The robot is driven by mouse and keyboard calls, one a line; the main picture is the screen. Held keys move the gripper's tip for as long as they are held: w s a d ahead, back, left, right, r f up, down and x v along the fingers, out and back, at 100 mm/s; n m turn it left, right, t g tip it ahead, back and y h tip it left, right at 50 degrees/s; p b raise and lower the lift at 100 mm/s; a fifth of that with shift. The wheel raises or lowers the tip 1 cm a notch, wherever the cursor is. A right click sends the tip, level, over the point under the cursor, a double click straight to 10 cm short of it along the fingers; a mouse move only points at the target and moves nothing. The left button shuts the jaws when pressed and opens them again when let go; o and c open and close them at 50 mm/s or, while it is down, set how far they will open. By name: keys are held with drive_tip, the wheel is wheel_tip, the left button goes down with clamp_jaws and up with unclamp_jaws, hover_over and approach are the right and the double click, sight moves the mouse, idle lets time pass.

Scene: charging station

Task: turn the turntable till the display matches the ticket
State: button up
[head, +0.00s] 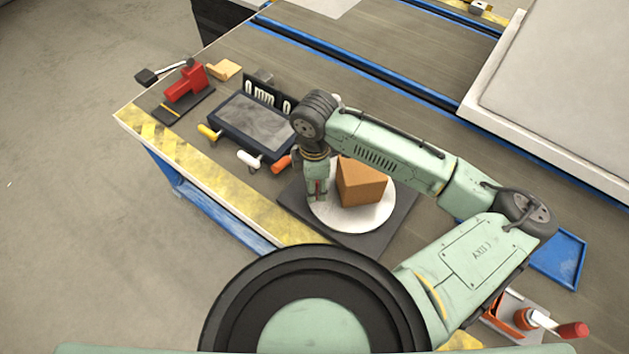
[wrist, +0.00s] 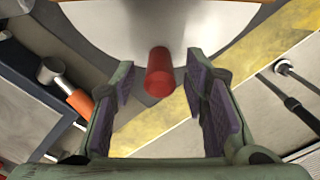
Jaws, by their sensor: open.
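The turntable is a white disc (head: 362,222) on a dark square base, with a brown block (head: 362,182) standing on it. The disc also shows in the wrist view (wrist: 130,32). A red peg (wrist: 159,75) stands near its rim. My gripper (head: 317,196) points down at the disc's left side. In the wrist view my gripper (wrist: 160,84) is open, with one finger either side of the peg; I cannot tell whether they touch it. A black display (head: 262,92) reads "0 mm" and a partly hidden "0". I cannot make out a ticket.
A red clamp (head: 184,84) is at far left. A blue tray (head: 560,258) lies right.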

drive_tip(key=shift+c, duration=0.3)
clamp_jaws()
idle(0.6)
